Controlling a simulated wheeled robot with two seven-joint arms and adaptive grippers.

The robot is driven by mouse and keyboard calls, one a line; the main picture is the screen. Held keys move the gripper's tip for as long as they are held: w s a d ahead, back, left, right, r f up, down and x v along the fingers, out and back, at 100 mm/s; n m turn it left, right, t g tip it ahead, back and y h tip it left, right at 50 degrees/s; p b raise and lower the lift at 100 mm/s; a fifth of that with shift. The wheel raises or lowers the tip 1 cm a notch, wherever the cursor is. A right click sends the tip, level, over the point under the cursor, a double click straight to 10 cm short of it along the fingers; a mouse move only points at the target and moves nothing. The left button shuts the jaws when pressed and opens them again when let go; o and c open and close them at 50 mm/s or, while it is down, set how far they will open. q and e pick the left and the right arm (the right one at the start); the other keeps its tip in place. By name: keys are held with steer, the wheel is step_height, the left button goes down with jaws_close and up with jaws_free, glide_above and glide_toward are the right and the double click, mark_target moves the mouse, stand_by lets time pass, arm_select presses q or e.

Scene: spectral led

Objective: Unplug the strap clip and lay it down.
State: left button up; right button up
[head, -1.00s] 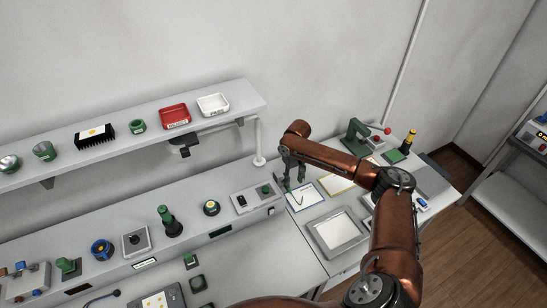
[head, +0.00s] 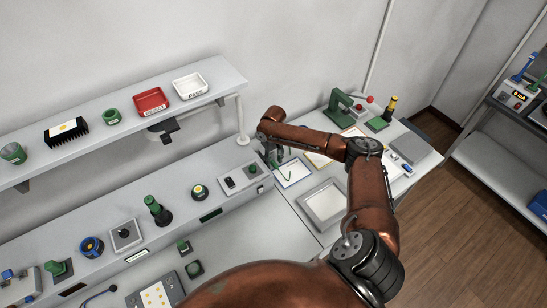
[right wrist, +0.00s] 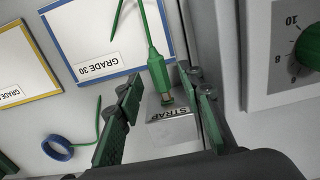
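The strap clip (right wrist: 157,70) is a green clip on a thin green lead in the right wrist view. Its lower end meets a small brassy post at a pale block labelled STRAP (right wrist: 172,132). My right gripper (right wrist: 161,82) is open, with one finger on each side of the clip and gaps visible between. In the head view my right gripper (head: 272,157) is low by the blue-framed sheet, beside the raised console's end; the clip is too small to make out there. My left gripper is not in view.
The blue-framed GRADE 30 sheet (right wrist: 100,45) lies beside the clip, with a yellow-framed sheet (right wrist: 25,75) and blue ring (right wrist: 57,148) to the left. The console with a green dial (right wrist: 308,47) is close on the right. A grey tray (head: 323,205) lies nearer.

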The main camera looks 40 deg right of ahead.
jaws_close()
stand_by(0.8)
